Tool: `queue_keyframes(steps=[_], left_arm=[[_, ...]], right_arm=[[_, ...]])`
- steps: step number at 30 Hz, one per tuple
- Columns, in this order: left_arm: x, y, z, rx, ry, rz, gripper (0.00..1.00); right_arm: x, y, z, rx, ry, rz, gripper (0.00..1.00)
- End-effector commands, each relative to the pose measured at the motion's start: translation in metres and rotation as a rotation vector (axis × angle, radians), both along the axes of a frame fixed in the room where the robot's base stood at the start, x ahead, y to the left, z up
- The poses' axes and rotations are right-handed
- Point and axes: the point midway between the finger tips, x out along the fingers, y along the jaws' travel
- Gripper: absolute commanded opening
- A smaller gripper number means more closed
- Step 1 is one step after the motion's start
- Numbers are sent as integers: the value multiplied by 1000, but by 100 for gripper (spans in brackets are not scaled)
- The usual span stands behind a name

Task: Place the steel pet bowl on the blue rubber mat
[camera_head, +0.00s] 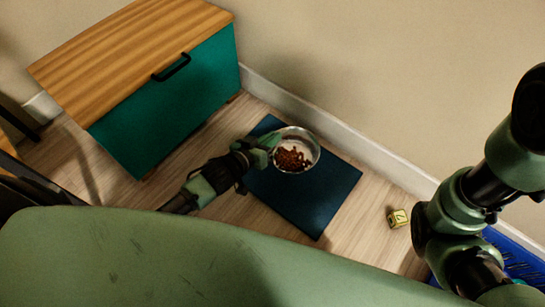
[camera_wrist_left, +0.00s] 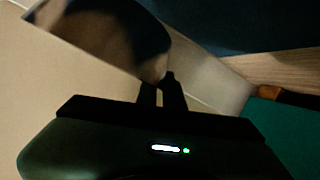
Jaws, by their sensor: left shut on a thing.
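The steel pet bowl (camera_head: 312,145) holds brown kibble and shows over the far part of the blue rubber mat (camera_head: 322,205) in the head view. I cannot tell whether its base touches the mat. My left gripper (camera_head: 270,144) is shut on the bowl's left rim. In the left wrist view, the bowl (camera_wrist_left: 105,30) is a dark, curved shape at the gripper's fingertips (camera_wrist_left: 163,85). The mat (camera_wrist_left: 240,25) is the dark area at the top there. My right arm is at the right of the head view; its gripper is out of view.
A teal cabinet (camera_head: 170,110) with a wooden top stands left of the mat. The wall and its white baseboard (camera_head: 350,145) run close behind. A small yellow block (camera_head: 398,218) lies right of the mat, near a blue crate (camera_head: 515,258).

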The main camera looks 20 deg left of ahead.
Motion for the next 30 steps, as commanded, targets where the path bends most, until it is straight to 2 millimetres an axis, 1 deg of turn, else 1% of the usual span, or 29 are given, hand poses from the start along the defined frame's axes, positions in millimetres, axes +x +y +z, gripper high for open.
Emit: queue_keyframes(steps=[1,4,8,10,15,17,27,28,29,30], left_arm=[[1,-1,-16,-3,-3,0,0],[1,-1,-26,-4,-4,-1,0],[1,-1,-30,-3,-3,-1,0],[1,-1,-36,-2,-3,0,0],[1,-1,-65,-3,-2,0,0],[1,-1,-72,-3,-2,0,0],[1,-1,-72,-2,-2,-1,0],[0,0,-73,-1,0,0,11],[0,0,-72,-2,-1,0,19],[0,0,-72,0,0,-1,30]], right_arm=[[2,0,-16,-1,7,-1,36],[3,0,-23,-1,7,-1,36],[3,0,-26,-1,7,-1,36],[3,0,-31,-1,7,-1,36],[2,0,-54,-1,7,-1,36],[2,0,-59,-1,7,-1,36],[3,0,-58,-2,7,0,36],[3,0,-58,-2,7,0,36],[3,0,-58,-2,7,0,36],[2,0,-58,-2,7,0,36]])
